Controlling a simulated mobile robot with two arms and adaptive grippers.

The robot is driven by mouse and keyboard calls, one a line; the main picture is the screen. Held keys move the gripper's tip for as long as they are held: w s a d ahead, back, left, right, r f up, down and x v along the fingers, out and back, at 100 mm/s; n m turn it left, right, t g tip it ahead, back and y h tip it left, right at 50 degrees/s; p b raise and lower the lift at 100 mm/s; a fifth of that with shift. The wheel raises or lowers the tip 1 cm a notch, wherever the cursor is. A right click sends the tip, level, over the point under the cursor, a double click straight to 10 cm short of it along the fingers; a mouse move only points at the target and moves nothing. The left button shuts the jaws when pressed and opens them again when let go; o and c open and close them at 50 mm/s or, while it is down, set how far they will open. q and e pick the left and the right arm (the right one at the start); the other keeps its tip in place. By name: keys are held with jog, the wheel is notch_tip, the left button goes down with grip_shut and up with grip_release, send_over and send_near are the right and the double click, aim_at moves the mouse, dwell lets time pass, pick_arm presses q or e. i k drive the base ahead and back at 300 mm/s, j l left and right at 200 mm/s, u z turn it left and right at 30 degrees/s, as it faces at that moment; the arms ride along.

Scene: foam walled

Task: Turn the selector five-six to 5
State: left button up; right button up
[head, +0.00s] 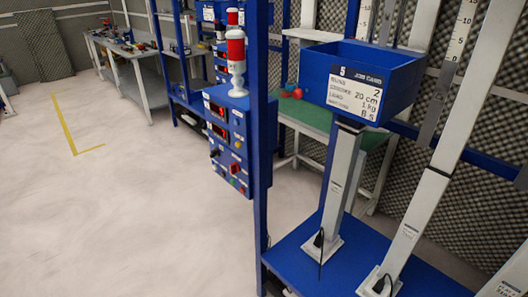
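A blue control panel (227,150) is mounted on a blue upright post left of the picture's middle. Neither of my grippers is in view.
A red and white signal tower (236,62) stands above the panel. A blue bin (362,72) with a job card stands on a post at the right, over a blue base (318,258). Workbenches (140,68) line the back. The floor (110,215) at the left is clear.

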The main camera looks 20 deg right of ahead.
aim_at(216, 152)
jog(key=i+j+z, duration=0.4)
jog(key=j+z, duration=0.2)
jog(key=i+j+z, duration=0.2)
jog(key=z, duration=0.15)
jog(key=j+z, duration=0.3)
jog(key=j, duration=0.15)
jog(key=i+j+z, duration=0.15)
jog(key=j+z, duration=0.15)
jog(key=j, duration=0.15)
